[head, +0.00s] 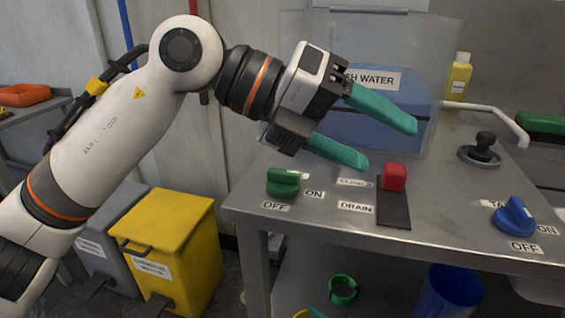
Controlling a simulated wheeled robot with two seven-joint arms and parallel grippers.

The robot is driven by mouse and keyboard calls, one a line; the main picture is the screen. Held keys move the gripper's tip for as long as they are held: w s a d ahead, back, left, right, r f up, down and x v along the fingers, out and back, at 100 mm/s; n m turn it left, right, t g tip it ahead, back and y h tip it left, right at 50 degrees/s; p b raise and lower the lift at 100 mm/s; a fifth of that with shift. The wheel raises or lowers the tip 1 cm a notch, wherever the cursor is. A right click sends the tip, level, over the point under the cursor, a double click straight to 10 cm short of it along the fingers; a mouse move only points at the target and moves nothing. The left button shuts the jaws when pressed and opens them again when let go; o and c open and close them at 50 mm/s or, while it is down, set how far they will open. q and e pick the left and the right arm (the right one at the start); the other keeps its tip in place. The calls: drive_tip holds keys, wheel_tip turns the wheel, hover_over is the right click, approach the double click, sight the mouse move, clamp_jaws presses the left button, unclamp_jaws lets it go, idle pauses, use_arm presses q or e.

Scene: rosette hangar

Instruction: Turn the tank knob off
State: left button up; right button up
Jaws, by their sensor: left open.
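A blue knob (515,216) stands on the steel counter (330,228) at the right. A label beginning "TA" is partly hidden behind it; ON is at its right and OFF in front. I cannot tell for sure which label it points to. A green knob (283,182) with OFF and ON labels is at the counter's left front. My left gripper (390,147) is open and empty, its two teal fingers spread above the counter. It is up and left of the blue knob, clear of it, and nearer the red drain handle. My right gripper is not in view.
The red drain handle (393,177) stands on a dark slot plate between the knobs. Behind are a clear water tank (360,125), a white spout (490,112), a black plunger-like knob (482,148) and a yellow bottle (458,82). A yellow bin (170,245) stands at lower left.

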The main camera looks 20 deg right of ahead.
use_arm(q)
drive_tip(key=w+a+r+n+t+y, duration=0.3)
drive_tip(key=w+a+n+t+y, duration=0.1)
drive_tip(key=w+a+t+y, duration=0.4)
drive_tip(key=t+y+b, duration=0.1)
drive_tip(key=y+b, duration=0.1)
hover_over(283, 171)
drive_tip(key=s+a, duration=0.2)
drive_tip(key=f, duration=0.6)
drive_tip(key=shift+s+d, duration=0.15)
drive_tip(key=shift+d, duration=0.1)
drive_tip(key=b+x, duration=0.1)
drive_tip(key=x, duration=0.3)
drive_tip(key=shift+d+f, duration=0.15)
drive_tip(key=shift+w+d+f, duration=0.15)
drive_tip(key=shift+w+f, duration=0.2)
drive_tip(key=shift+f, duration=0.25)
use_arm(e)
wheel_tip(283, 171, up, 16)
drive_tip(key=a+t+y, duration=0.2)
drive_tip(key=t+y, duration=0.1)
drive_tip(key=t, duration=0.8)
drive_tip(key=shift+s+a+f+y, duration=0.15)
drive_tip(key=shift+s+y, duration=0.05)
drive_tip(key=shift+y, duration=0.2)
